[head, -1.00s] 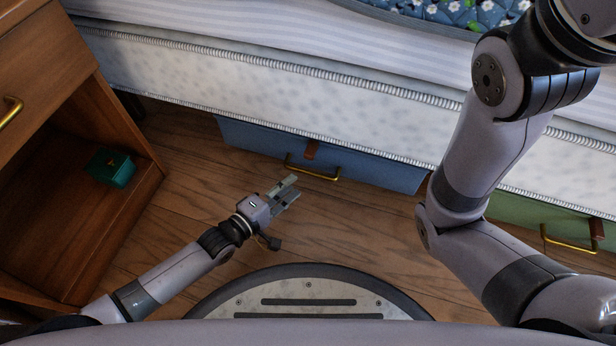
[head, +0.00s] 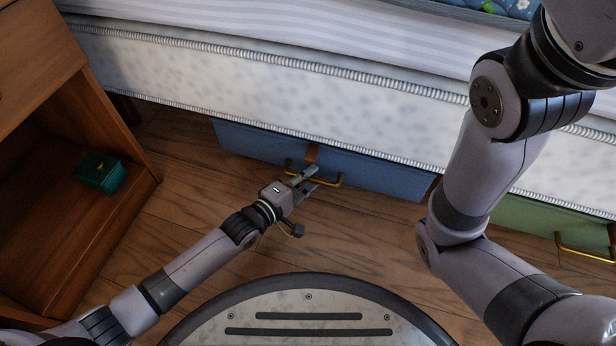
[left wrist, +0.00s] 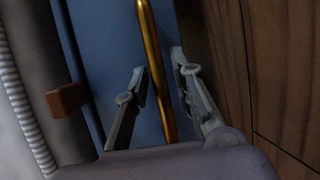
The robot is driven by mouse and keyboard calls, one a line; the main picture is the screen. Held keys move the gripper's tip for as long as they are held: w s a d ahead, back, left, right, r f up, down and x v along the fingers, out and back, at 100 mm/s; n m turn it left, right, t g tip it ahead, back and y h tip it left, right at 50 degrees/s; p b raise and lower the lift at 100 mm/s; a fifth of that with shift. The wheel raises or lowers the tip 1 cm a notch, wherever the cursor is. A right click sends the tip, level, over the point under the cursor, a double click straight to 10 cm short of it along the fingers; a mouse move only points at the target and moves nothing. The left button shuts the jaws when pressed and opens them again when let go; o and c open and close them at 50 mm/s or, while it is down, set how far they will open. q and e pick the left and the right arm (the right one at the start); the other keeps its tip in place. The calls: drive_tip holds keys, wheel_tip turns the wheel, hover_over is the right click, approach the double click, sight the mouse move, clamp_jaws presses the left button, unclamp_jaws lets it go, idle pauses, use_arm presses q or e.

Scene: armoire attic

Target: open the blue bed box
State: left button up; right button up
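The blue bed box (head: 385,176) is a blue drawer front low under the bed's mattress, with a brass bar handle (head: 339,181) and a brown leather tab (head: 312,152) above it. My left gripper (head: 308,178) is at the handle's left part in the head view. In the left wrist view the blue front (left wrist: 103,40) and the brass handle (left wrist: 154,60) show, and the handle runs between the two open fingers of the left gripper (left wrist: 158,90), with gaps on both sides. The brown tab (left wrist: 67,100) is to the left there. My right arm is at the right; its gripper is out of view.
A green bed box (head: 540,218) with a brass handle is at the right under the bed. A wooden nightstand (head: 75,235) with a teal box (head: 101,173) on its shelf is at the left. Wooden floor (head: 190,200) lies clear between.

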use_arm(q)
clamp_jaws()
drive_tip(key=shift+s, duration=0.1)
idle(0.5)
